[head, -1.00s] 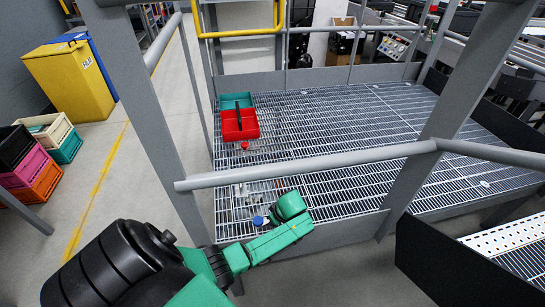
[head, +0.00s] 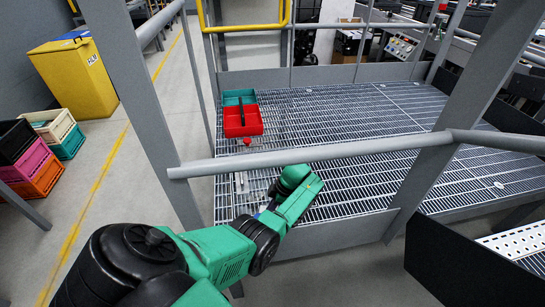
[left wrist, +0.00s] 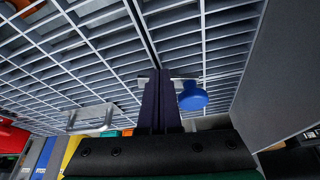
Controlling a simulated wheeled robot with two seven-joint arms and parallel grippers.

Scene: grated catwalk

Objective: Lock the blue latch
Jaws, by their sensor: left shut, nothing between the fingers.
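The blue latch's round blue knob (left wrist: 193,96) shows in the left wrist view, just right of my left gripper's fingertips, low over the grating. My left gripper (left wrist: 163,76) has its two dark fingers together, with nothing between them. Whether the fingers touch the knob or its metal bar I cannot tell. In the head view my green left arm reaches over the near edge of the catwalk and hides most of the latch. My right gripper is in neither view.
A grey handrail (head: 330,153) crosses above the near edge of the catwalk grating (head: 340,120). Red (head: 242,122) and teal (head: 239,96) bins stand at its left back, with a small red knob (head: 247,141) before them. A metal handle (left wrist: 91,118) lies left of my fingers.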

